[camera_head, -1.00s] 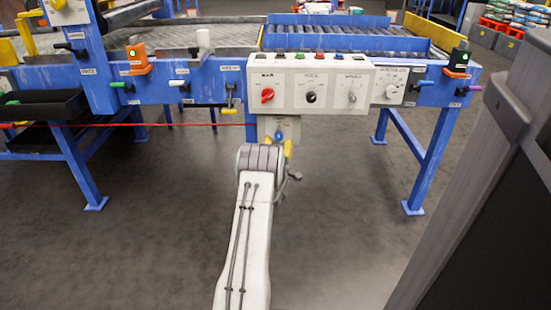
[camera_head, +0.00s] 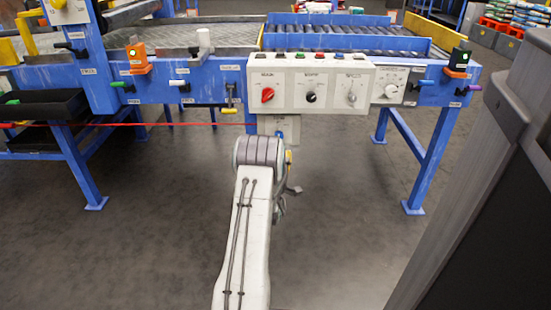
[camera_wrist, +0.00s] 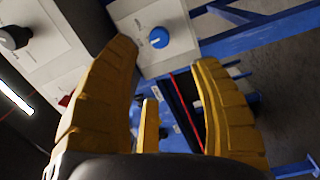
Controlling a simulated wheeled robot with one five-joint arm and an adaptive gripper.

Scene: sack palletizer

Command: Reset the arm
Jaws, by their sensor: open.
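My gripper (camera_wrist: 165,58) shows in the wrist view with its thick yellow fingers apart and nothing between them. A blue knob (camera_wrist: 158,38) on a pale plate is seen beyond the fingertips; I see no contact. In the head view my arm reaches forward from the bottom middle, and its end hides most of the gripper. Only a small yellow part shows at its right side. The pale control panel (camera_head: 311,88) stands just beyond, with a red knob (camera_head: 267,95), a black knob (camera_head: 310,97) and a grey lever knob (camera_head: 351,97).
The blue conveyor frame (camera_head: 150,90) runs across the view, with a yellow-handled lever (camera_head: 230,110) left of the panel. A red line (camera_head: 180,124) stretches below it at left. A dark grey post (camera_head: 500,190) stands close at right. The floor (camera_head: 130,240) around my arm is clear.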

